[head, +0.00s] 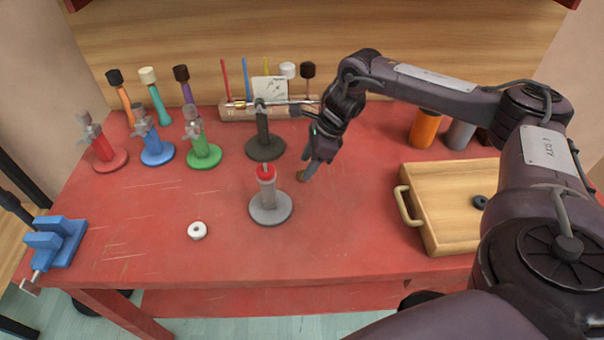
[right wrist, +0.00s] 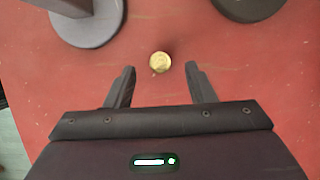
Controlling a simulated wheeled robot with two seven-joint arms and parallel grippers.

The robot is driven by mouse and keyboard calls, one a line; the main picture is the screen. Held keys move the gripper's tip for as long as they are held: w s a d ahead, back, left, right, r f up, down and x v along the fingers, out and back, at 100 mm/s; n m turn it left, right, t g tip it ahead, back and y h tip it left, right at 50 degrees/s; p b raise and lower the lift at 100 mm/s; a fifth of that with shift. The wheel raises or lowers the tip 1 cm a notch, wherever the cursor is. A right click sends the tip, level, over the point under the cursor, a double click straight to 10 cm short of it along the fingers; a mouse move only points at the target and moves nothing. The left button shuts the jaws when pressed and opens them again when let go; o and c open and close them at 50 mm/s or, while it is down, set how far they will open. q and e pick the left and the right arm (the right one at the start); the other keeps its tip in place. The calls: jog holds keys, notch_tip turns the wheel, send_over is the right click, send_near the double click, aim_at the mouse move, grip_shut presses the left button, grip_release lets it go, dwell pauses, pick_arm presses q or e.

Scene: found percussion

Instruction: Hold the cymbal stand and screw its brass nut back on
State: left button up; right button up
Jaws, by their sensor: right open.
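A grey stand (head: 268,195) with a round base and a red top stands upright near the middle of the red table. Its base (right wrist: 88,22) shows at the top left of the right wrist view. The small round brass nut (right wrist: 160,62) lies on the table, just beyond and between my right fingertips. In the head view the nut (head: 301,176) is partly hidden by my right gripper (head: 311,170). My right gripper (right wrist: 160,70) is open and empty, pointing down over the table, right of the grey stand. My left gripper is not in view.
A black stand (head: 264,142) with a crossbar is behind the grey one. A white ring (head: 197,231) lies front left. Red, blue and green stands (head: 203,153) are at the left, a blue vise (head: 55,244) front left. A wooden tray (head: 440,175) is at the right.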

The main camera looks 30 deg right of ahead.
aim_at(302, 173)
jog(key=shift+x, duration=1.55)
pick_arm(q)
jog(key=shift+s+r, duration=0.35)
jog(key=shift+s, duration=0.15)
pick_arm(e)
jog(key=c, duration=1)
jog(key=shift+c, duration=0.2)
jog(key=shift+r, duration=0.1)
